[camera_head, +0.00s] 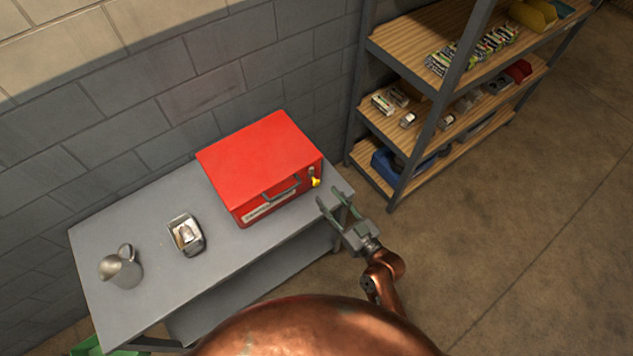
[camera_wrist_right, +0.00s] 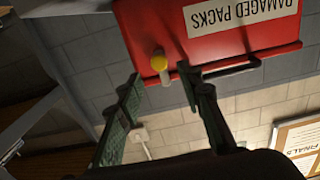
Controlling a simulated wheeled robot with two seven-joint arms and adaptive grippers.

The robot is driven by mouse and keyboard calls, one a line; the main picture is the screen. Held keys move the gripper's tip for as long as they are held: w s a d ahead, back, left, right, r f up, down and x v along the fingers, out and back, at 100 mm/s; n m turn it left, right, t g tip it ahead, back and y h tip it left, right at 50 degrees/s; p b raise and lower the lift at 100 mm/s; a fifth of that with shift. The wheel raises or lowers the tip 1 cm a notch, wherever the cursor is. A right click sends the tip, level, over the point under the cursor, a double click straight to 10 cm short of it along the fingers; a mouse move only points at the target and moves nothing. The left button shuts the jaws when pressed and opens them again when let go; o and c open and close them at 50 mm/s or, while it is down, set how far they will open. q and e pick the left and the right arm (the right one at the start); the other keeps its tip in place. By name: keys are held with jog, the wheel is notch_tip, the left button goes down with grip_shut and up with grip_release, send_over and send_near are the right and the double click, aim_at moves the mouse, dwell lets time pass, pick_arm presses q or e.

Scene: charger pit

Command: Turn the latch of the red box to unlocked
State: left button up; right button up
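The red box (camera_head: 258,160) stands on the grey table near the wall, with a dark handle (camera_head: 281,190) and a label on its front. Its yellow latch (camera_head: 315,182) is at the front right corner, and shows as a yellow knob in the right wrist view (camera_wrist_right: 159,62). My right gripper (camera_head: 335,196) is open and empty, just right of the box and close to the latch but seemingly apart from it. In the right wrist view its two fingers (camera_wrist_right: 160,85) are spread below the knob. My left gripper is not in view.
The grey table (camera_head: 210,268) also holds a metal pitcher (camera_head: 122,268) and a metal tray (camera_head: 186,235) at the left. A shelf rack (camera_head: 405,150) with goods stands right of the table. The floor (camera_head: 500,250) at the right is clear.

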aim_at(317, 184)
jog(key=b+x, duration=0.1)
jog(key=x, duration=0.5)
jog(key=shift+w, duration=0.1)
jog(key=shift+w+a, duration=0.3)
jog(key=shift+w, duration=0.1)
jog(key=c, duration=0.8)
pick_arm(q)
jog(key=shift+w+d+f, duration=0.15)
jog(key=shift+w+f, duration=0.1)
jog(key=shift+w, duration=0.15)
pick_arm(e)
grip_shut()
